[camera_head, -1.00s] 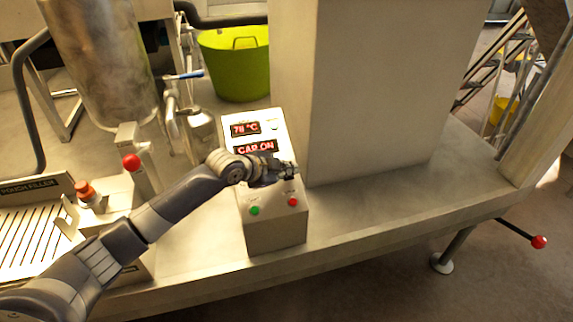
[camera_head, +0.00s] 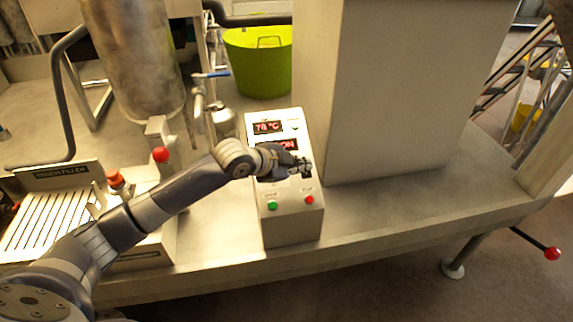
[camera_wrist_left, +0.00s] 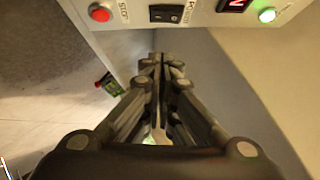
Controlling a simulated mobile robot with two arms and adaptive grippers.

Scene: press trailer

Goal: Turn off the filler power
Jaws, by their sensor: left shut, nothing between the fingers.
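The control box (camera_head: 291,228) stands on the metal table, with a red "78 °C" display, a second display partly hidden by my arm, and green and red buttons on its lower front. In the left wrist view, a black rocker switch (camera_wrist_left: 166,14) labelled POWER sits between a red STOP button (camera_wrist_left: 100,12) and a lit green lamp (camera_wrist_left: 267,14). My left gripper (camera_head: 306,168) is shut and empty over the middle of the box, hiding the switch in the head view. In the wrist view its fingertips (camera_wrist_left: 164,62) are apart from the switch in the picture. My right gripper is out of view.
A tall metal column (camera_head: 400,100) stands close to the right of the box. A slatted filler unit (camera_head: 50,215) and a steel cylinder (camera_head: 137,60) are at left. A green tub (camera_head: 262,65) is behind. The table's right front is clear.

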